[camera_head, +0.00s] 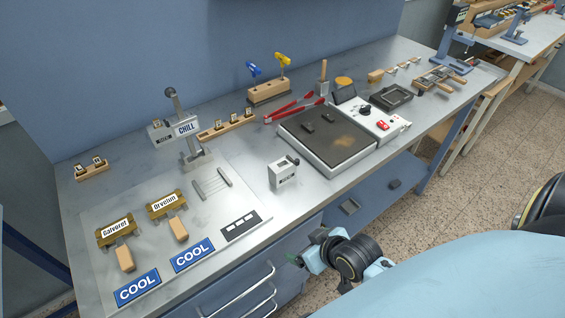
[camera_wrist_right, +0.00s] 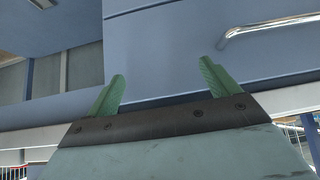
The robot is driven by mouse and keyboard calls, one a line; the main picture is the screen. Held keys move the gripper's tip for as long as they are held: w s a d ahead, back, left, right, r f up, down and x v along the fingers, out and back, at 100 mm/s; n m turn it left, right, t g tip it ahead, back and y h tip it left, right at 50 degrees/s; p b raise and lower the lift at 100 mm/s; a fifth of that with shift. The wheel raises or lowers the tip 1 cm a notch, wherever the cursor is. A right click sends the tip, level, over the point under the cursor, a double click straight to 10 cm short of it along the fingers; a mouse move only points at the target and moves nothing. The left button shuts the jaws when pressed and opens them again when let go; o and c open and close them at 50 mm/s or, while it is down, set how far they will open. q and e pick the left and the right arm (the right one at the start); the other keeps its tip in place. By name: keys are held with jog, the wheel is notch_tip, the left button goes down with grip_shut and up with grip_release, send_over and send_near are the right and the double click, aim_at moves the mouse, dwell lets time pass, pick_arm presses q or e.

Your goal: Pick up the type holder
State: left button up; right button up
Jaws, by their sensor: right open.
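Two brass type holders with wooden handles lie on the pale mat at the left of the bench in the head view. One (camera_head: 117,231) reads like "Galveret", the other (camera_head: 167,204) like "Drvelon"; their handles point toward the bench's front edge. My right gripper (camera_head: 297,259) is low at the front of the bench, beside the blue drawers and well to the right of both holders. In the wrist view its green fingers (camera_wrist_right: 164,85) are spread apart with nothing between them. No type holder shows there. My left gripper is not in view.
Blue COOL plates (camera_head: 137,288) lie near the mat's front edge. A stamping press marked CHILL (camera_head: 185,128) stands behind the mat. A small grey box (camera_head: 283,173) stands between the mat and the hot plate (camera_head: 328,140). Drawer handles (camera_head: 246,287) jut out near my gripper.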

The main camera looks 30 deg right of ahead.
jog(key=shift+t, duration=0.5)
jog(key=r, duration=0.6)
jog(key=w+r+p, duration=0.1)
jog(key=r, duration=0.2)
jog(key=shift+a, duration=0.1)
jog(key=t, duration=0.4)
send_near(287, 169)
jog(key=x, duration=0.7)
jog(key=shift+a+r, duration=0.15)
jog(key=shift+a, duration=0.25)
jog(key=x, duration=0.4)
jog(key=shift+d, duration=0.4)
jog(key=shift+w+f, duration=0.4)
jog(key=shift+w, duration=0.15)
jog(key=shift+c, duration=0.2)
